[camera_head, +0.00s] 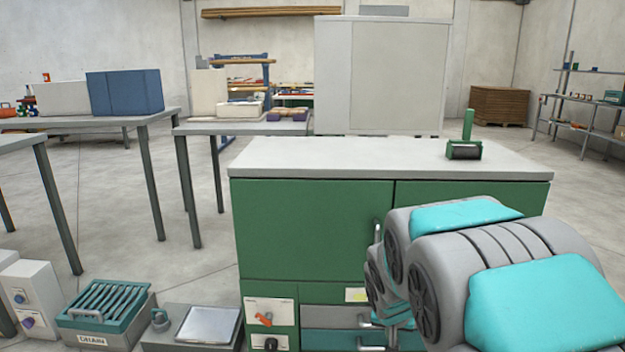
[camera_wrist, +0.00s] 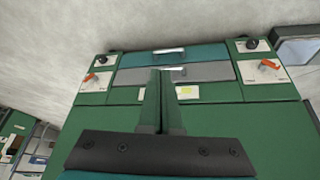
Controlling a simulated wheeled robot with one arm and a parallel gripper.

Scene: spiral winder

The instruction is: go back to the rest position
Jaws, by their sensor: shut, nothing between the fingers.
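My gripper (camera_wrist: 164,80) shows in the wrist view with its two dark green fingers together and nothing between them. Beyond it is the green cabinet (camera_wrist: 215,118), tilted in that view, with a teal drawer (camera_wrist: 140,59) and a grey drawer (camera_wrist: 215,71). In the head view the cabinet (camera_head: 310,225) stands in the middle under a pale top. My grey and teal arm covers its right front, and the fingers are hidden there.
A green-handled roller device (camera_head: 465,150) sits on the cabinet's pale top (camera_head: 350,160). A box labelled DRAIN (camera_head: 95,338) and a metal-plated unit (camera_head: 208,325) stand at lower left. Tables with a blue box (camera_head: 125,92) are at left. Open floor lies between.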

